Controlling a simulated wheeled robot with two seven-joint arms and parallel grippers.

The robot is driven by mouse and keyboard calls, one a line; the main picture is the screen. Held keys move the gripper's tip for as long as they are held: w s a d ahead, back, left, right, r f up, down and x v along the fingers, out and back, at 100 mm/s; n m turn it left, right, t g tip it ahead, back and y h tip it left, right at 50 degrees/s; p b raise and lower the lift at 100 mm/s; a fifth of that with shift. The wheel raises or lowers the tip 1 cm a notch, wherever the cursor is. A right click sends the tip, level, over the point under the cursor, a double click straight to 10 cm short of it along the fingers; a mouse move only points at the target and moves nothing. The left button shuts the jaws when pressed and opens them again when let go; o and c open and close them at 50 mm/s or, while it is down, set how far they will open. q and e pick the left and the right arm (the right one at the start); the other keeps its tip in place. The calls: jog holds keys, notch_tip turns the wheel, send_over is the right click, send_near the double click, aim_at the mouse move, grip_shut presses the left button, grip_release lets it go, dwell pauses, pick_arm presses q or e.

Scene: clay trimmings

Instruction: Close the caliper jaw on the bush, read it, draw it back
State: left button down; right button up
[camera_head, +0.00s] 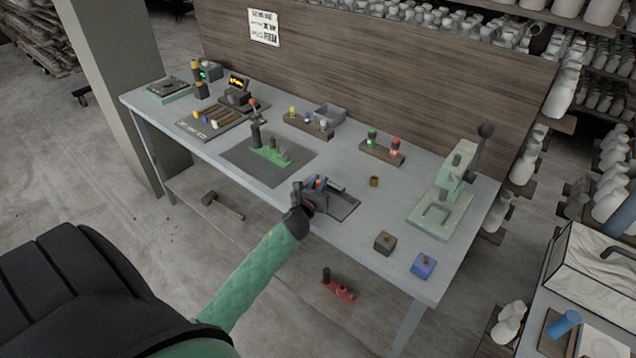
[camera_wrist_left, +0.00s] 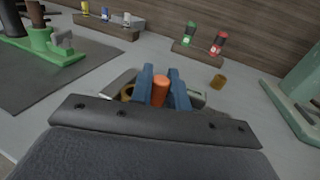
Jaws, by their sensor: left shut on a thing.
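My left gripper (camera_head: 319,184) is over the caliper (camera_head: 336,187) on its dark mat (camera_head: 345,210) near the bench's front edge. In the left wrist view its two blue fingers (camera_wrist_left: 165,87) are shut on an upright orange knob (camera_wrist_left: 160,91), which I take to be the caliper jaw's handle. A brass ring-like piece, likely the bush (camera_wrist_left: 127,92), shows just left of the fingers, partly hidden; I cannot tell whether the jaw touches it. The caliper's reading is not visible.
A pale green lever press (camera_head: 445,195) stands at the right. A dark block (camera_head: 385,243) and a blue block (camera_head: 423,265) lie near the front right. A green fixture (camera_head: 268,154) sits left of the gripper. A rack with green and red pieces (camera_head: 382,152) stands behind.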

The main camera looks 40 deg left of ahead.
pick_arm(q)
jog(key=shift+s+d, duration=0.1)
jog(key=shift+d, duration=1.1)
jog(key=c, duration=1.4)
grip_release()
jog(key=shift+o, duration=0.2)
pick_arm(e)
jog(key=shift+w+a, duration=0.15)
jog(key=shift+a, duration=0.15)
pick_arm(q)
jog(key=shift+s+f, duration=0.1)
jog(key=shift+s, duration=0.05)
jog(key=shift+s+b, duration=0.3)
jog(key=shift+s, duration=0.05)
jog(key=b+v, duration=0.2)
jog(key=v, duration=0.3)
jog(key=shift+s+d, duration=0.1)
jog(key=shift+s, duration=0.15)
jog(key=shift+s+d, duration=0.15)
jog(key=shift+s, duration=0.45)
pick_arm(e)
notch_tip(320, 180, up, 5)
jog(key=w+a, duration=0.2)
jog(key=shift+w, duration=0.35)
